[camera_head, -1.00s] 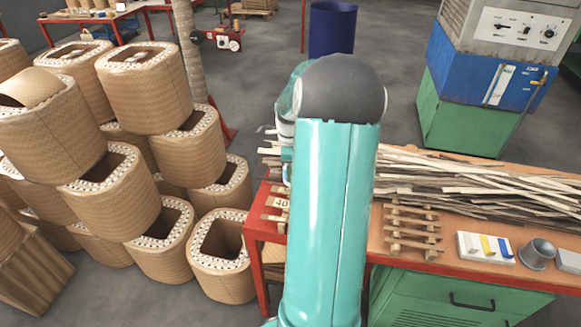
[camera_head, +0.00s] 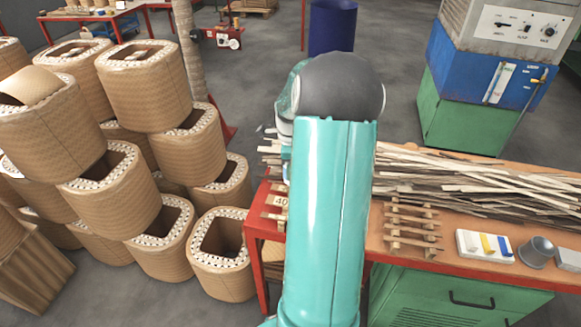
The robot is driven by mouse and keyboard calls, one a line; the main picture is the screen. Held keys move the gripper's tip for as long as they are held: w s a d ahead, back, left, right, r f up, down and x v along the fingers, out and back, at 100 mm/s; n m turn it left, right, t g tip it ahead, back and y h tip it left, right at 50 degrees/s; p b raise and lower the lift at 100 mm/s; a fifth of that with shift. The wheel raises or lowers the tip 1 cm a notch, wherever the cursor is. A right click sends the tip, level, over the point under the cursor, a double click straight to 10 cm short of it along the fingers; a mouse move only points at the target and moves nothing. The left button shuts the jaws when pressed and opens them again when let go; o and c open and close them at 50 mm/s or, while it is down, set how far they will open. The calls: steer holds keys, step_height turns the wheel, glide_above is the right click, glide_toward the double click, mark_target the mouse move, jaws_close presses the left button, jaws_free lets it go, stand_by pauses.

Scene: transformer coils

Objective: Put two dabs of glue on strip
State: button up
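A pile of long thin wooden strips (camera_head: 480,182) lies along the back of the workbench (camera_head: 385,252). I cannot tell which strip the task means, and no glue dab shows. A white tray (camera_head: 484,246) on the bench holds small yellow, blue and pale items; I cannot tell whether one is glue. A grey cup (camera_head: 537,252) stands to its right. My teal arm rises through the middle of the view and covers part of the bench. My gripper is hidden behind the arm, so what it holds cannot be seen.
Stacked wooden-notched strips (camera_head: 412,228) sit on the bench left of the tray. Several tan coils (camera_head: 222,250) are piled at the left. A green and blue machine (camera_head: 480,85) stands at the back right. A dark blue bin (camera_head: 332,28) stands behind. Grey floor is clear between.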

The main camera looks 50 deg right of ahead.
steer(key=shift+r, duration=2.4)
steer(key=shift+w, duration=0.1)
